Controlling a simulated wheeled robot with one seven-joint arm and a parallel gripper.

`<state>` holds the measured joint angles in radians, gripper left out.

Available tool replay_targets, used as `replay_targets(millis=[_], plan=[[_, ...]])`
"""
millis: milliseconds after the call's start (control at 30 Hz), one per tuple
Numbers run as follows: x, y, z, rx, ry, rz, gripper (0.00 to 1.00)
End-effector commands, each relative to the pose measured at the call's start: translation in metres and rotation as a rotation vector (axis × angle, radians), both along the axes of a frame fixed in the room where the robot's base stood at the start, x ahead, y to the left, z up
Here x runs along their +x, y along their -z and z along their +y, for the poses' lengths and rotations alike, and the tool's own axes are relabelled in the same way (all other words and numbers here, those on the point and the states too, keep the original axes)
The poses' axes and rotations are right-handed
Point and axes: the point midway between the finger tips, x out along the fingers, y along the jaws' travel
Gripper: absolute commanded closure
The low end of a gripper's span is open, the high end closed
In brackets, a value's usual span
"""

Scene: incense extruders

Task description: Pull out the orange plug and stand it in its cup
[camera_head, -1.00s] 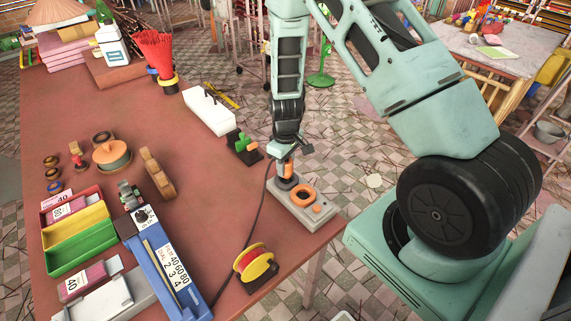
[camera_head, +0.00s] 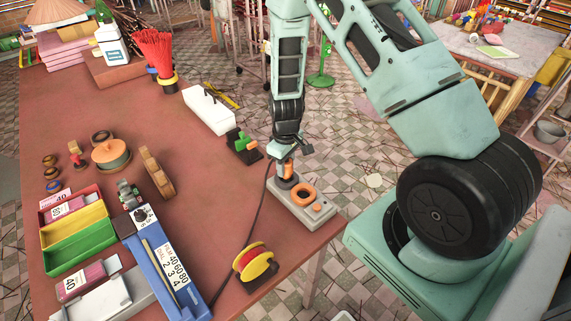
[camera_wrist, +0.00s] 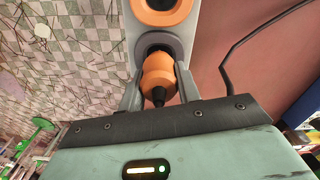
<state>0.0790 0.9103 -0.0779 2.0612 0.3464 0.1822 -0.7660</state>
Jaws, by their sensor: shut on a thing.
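The orange plug (camera_wrist: 158,75) is upright, with a dark tip facing the wrist camera; it also shows in the head view (camera_head: 287,170). My gripper (camera_wrist: 158,90) is shut on it, one finger on each side. The plug's lower end is at a dark grey round socket (camera_wrist: 160,45) on a pale grey block (camera_head: 305,213). I cannot tell how deep it sits. Beside it on the same block is an orange ring (camera_head: 303,194) with a dark opening, which also shows in the wrist view (camera_wrist: 160,8); I cannot tell whether this is the cup.
A dark cable (camera_head: 259,205) runs along the table left of the block. A yellow and red spool (camera_head: 256,262) stands near the front edge. A green and orange piece on a black base (camera_head: 243,147) and a white block (camera_head: 208,110) stand behind. The table's right edge is close.

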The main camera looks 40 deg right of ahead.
Motion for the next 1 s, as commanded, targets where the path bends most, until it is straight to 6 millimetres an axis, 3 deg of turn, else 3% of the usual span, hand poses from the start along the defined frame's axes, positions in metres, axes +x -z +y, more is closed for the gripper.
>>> replay_targets(millis=[1000], plan=[[0.000,0.020,0.000,0.000,0.001,0.000,0.90]])
